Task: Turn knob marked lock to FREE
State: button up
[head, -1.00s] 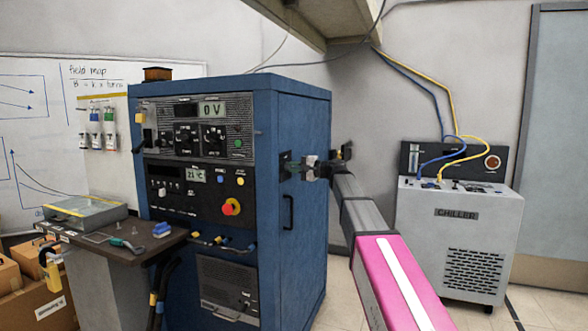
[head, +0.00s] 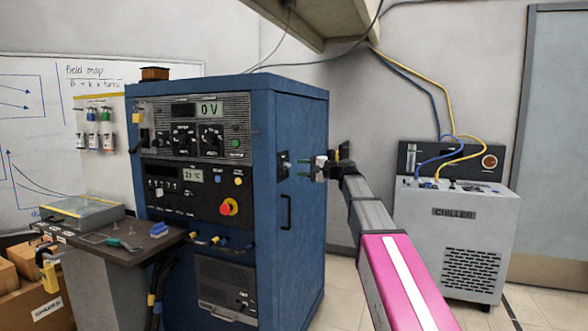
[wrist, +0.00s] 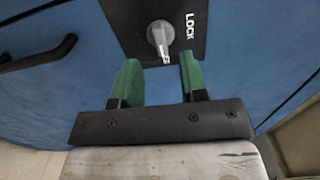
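The grey knob (wrist: 158,36) sits on a black plate (wrist: 128,14) marked LOCK on the side of the blue cabinet. In the wrist view its pale pointer points down toward my gripper, and the LOCK lettering is to its right. No FREE lettering is in view. My gripper (wrist: 160,66) is open and empty, with its green fingers apart and their tips just short of the knob. In the head view my gripper (head: 303,167) stands right of the plate on the blue cabinet (head: 302,250), with a small gap. The knob itself is too small to read there.
A black handle (head: 286,212) sticks out of the cabinet side below the plate; the handle also shows in the wrist view (wrist: 40,54). A grey chiller (head: 455,240) stands at the right. A shelf with tools (head: 125,247) juts out at the left. Floor between cabinet and chiller is clear.

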jog(key=v, duration=0.6)
jog(key=shift+d, duration=0.1)
jog(key=s+d+f+g+h, duration=0.1)
jog(key=s+f+h, duration=0.25)
jog(key=f, duration=0.75)
jog(key=s+d+f+n+g+h, duration=0.1)
jog(key=s+f+h, duration=0.3)
jog(key=f, duration=0.8)
jog(key=s+d+f+g+h, duration=0.15)
jog(key=s+f, duration=0.35)
jog(key=f, duration=0.6)
jog(key=s+d+f+n+g+h, duration=0.1)
jog(key=s+d+f+h, duration=0.3)
jog(key=s+f, duration=0.4)
jog(key=s+d+f+n+g+h, duration=0.1)
jog(key=s+d+f+h, duration=0.3)
jog(key=s+f, duration=0.5)
jog(key=shift+s+d+f+n+g, duration=0.35)
jog(key=shift+d+f+n, duration=0.25)
jog(key=shift+d+f, duration=0.25)
